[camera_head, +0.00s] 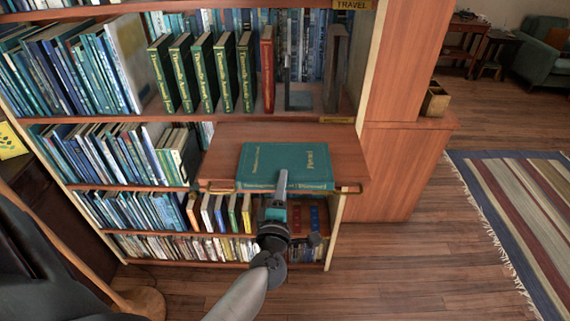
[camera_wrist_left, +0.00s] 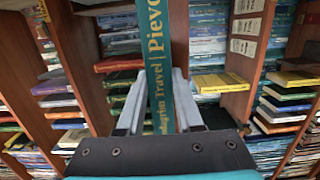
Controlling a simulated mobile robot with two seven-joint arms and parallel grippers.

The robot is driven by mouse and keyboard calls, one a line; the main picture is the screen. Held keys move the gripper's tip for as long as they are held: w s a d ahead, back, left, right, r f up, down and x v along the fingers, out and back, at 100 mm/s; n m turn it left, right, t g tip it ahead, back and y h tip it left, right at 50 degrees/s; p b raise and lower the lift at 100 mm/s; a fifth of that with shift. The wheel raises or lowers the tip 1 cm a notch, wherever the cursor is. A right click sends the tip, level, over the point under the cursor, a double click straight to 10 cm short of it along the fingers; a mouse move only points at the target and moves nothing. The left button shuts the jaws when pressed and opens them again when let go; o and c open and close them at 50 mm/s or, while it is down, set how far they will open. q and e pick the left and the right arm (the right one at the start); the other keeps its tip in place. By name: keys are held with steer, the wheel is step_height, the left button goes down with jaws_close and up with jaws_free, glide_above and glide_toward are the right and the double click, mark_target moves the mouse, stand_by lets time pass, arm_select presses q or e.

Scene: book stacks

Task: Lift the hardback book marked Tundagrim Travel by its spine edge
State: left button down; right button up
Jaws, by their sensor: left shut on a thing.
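The teal hardback (camera_head: 285,161) with gold lettering lies on its side, cover up, over the pull-out shelf in the head view. Its spine faces the front. In the left wrist view its spine (camera_wrist_left: 158,45) runs up between the fingers, and the end of "Tundagrim Travel" can be read in part. My left gripper (camera_head: 281,180) reaches in from below and is shut on the book at the front spine edge. I cannot tell whether the book is clear of the shelf. My right gripper is not in view.
The pull-out shelf (camera_head: 225,160) juts from the bookcase, with a bare strip left of the book. Above stand several green volumes (camera_head: 203,75), a red book (camera_head: 267,70) and a grey bookend (camera_head: 297,98). Lower shelves are full. Open floor (camera_head: 400,265) lies to the right, beside a striped rug (camera_head: 520,200).

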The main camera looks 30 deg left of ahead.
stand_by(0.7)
arm_select(q)
steer(key=shift+r, duration=0.15)
steer(key=shift+r, duration=0.1)
steer(key=shift+r+p, duration=0.45)
steer(key=shift+r, duration=0.1)
step_height(320, 180, up, 19)
steer(key=p, duration=1.2)
steer(key=shift+f, duration=0.15)
